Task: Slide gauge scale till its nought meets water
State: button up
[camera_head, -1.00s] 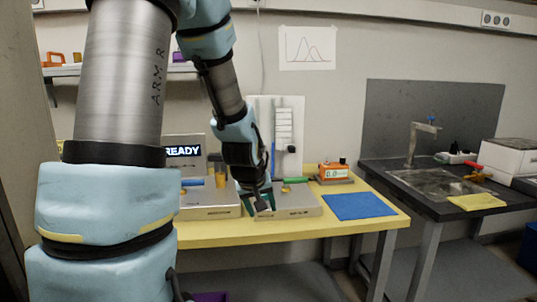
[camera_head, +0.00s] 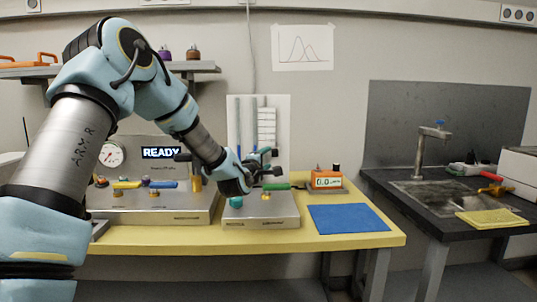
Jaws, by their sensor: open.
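A white gauge board (camera_head: 284,105) stands against the wall behind the table. My gripper (camera_head: 272,162) is open, at the lower part of the board, just below the scale. Its dark fingers point right. I cannot tell whether they touch the scale or its black knob.
A metal box with valves (camera_head: 262,208) sits below my gripper. A larger box with a dial and READY display (camera_head: 160,153) is left. An orange meter (camera_head: 327,180) and a blue mat (camera_head: 348,218) lie right. A sink (camera_head: 440,190) is farther right.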

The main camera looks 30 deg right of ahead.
aim_at(273, 154)
jog(key=p+x, duration=0.1)
jog(key=x, duration=0.7)
jog(key=shift+w+d+p, duration=0.1)
jog(key=shift+d+p, duration=0.2)
jog(key=shift+p, duration=0.05)
jog(key=shift+c, duration=0.2)
grip_shut()
jog(key=shift+f, duration=0.1)
dwell(0.6)
